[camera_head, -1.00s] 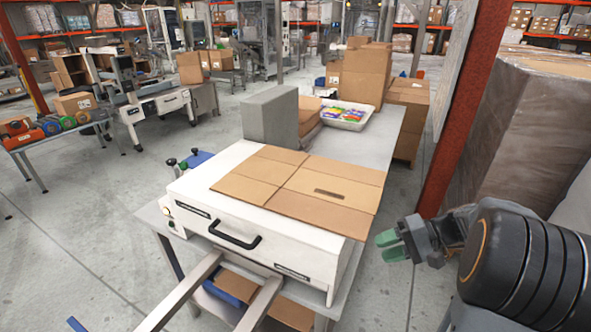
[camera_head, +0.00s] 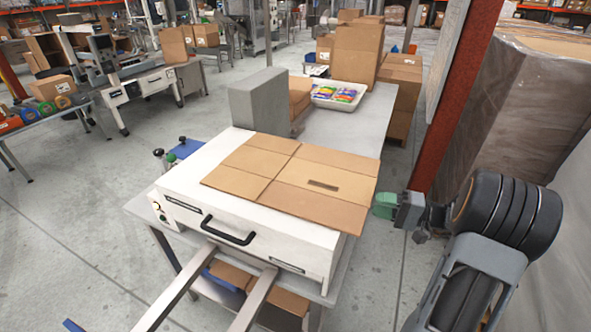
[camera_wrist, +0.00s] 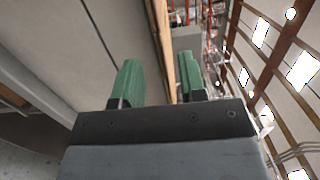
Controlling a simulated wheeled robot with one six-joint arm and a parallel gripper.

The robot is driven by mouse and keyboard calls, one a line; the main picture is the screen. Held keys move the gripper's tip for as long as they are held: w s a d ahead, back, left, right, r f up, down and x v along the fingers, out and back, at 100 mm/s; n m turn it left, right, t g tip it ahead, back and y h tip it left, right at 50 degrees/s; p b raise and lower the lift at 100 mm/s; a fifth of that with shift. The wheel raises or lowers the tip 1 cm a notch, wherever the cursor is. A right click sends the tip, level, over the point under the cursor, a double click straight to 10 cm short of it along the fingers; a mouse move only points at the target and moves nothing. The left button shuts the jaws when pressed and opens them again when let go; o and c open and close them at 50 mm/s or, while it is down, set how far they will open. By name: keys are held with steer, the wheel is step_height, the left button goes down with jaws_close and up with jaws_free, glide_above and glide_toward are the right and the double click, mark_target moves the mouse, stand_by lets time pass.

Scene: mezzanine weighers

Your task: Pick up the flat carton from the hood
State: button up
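The flat carton (camera_head: 322,179) is a brown, creased cardboard sheet lying on top of the white hood (camera_head: 208,213). Its right edge overhangs the hood slightly. My gripper (camera_head: 382,205), with green fingers, is at the carton's right edge in the head view. In the wrist view my gripper (camera_wrist: 158,80) is open, with one finger on each side of the carton's thin brown edge (camera_wrist: 161,40). A gap shows between the carton and the fingers. The white hood (camera_wrist: 95,45) fills the left of the wrist view.
A grey block (camera_head: 258,107) stands behind the hood on the grey table (camera_head: 350,140), near a white tray (camera_head: 340,96) of colourful packs. A red post (camera_head: 440,120) and a wrapped pallet stack (camera_head: 510,105) stand on the right. Two metal rails extend from the hood's front.

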steer(key=p+x, duration=0.2)
steer(key=x, duration=0.3)
steer(key=shift+w+r, duration=0.1)
steer(key=shift+w, duration=0.15)
steer(key=shift+c, duration=0.2)
jaws_close()
